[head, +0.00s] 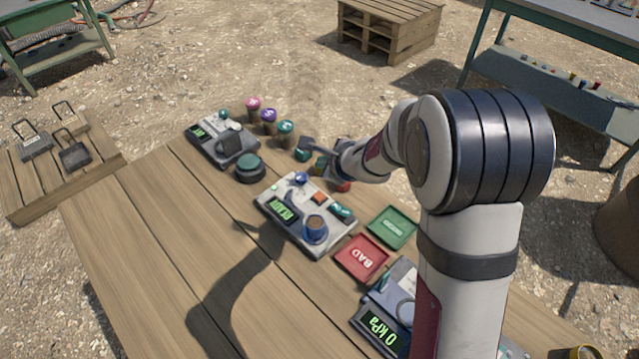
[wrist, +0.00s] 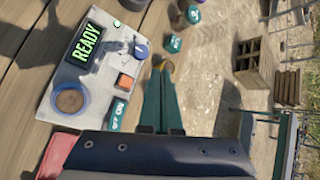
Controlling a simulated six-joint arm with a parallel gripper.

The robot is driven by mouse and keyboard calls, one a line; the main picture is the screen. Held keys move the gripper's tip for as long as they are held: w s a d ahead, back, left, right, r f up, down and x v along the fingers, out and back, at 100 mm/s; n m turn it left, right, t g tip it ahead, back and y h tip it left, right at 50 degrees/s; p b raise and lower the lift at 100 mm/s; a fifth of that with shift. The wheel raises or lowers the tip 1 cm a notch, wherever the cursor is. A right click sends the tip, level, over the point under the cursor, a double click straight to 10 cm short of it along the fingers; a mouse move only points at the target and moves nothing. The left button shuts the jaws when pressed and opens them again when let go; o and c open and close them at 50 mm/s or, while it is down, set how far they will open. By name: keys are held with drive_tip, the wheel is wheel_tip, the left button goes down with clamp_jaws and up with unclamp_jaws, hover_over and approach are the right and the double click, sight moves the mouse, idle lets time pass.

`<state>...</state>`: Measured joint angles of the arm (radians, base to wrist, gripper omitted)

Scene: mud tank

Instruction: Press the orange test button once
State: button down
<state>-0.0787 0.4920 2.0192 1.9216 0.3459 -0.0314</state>
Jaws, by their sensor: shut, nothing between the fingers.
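My gripper (head: 310,149) is shut and empty, beyond the tester's far edge. In the wrist view its green fingers (wrist: 160,70) lie together to the right of the orange button, apart from it. The gap in height between fingertips and button is hard to tell.
A blue-rimmed cup with brown contents (head: 315,224) sits on the tester, near a teal label or key (head: 342,210). Green (head: 392,227) and red BAD (head: 361,257) trays lie to the right. Several small jars stand behind. The front planks are clear.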

sight(323, 199)
drive_tip(key=shift+f, duration=4.4)
drive_tip(key=shift+f, duration=0.15)
drive_tip(key=shift+f, duration=0.25)
drive_tip(key=shift+f, duration=0.5)
drive_tip(key=shift+r, duration=0.95)
drive_tip(key=shift+r, duration=2.5)
